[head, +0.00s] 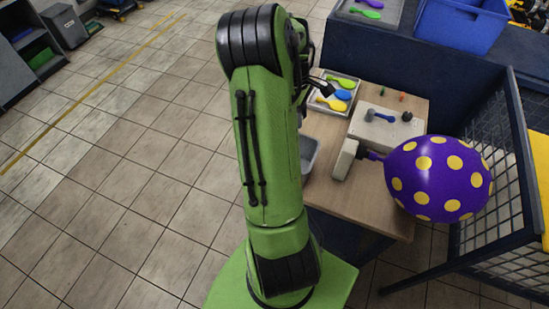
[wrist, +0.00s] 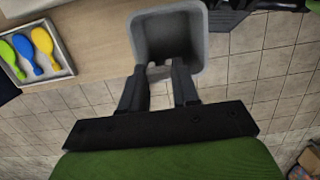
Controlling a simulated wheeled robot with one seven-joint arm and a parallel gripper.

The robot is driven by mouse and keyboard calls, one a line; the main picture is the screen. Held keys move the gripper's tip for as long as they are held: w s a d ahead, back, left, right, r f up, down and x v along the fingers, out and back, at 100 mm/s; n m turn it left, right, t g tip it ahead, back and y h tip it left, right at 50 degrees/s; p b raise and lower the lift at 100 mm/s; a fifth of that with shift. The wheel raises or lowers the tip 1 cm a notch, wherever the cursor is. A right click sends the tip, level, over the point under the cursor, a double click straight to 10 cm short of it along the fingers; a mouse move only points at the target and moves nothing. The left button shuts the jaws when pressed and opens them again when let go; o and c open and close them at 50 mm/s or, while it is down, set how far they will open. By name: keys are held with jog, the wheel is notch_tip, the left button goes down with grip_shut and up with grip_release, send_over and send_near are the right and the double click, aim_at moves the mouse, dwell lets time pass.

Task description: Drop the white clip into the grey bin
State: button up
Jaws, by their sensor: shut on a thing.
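The grey bin (head: 309,153) stands at the left edge of the wooden table, partly hidden behind my arm in the head view. In the wrist view the bin (wrist: 203,42) is open towards me and its inside looks empty. My gripper (wrist: 160,72) is over the bin's near rim, its two dark fingers a small gap apart. A small pale piece, the white clip (wrist: 158,73), shows between the fingertips. It blends with the bin's rim, so its outline is hard to tell. In the head view my arm hides the clip.
A mesh fence (head: 510,190) stands at right.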

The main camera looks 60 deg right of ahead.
notch_tip(320, 180, down, 6)
jog(key=b, duration=0.4)
jog(key=shift+s+b, duration=0.25)
jog(key=shift+b, duration=0.05)
jog(key=o, duration=1)
jog(key=shift+d, duration=0.1)
notch_tip(320, 180, up, 16)
jog(key=w+p, duration=0.2)
jog(key=shift+w+a+f, duration=0.15)
jog(key=shift+a, duration=0.05)
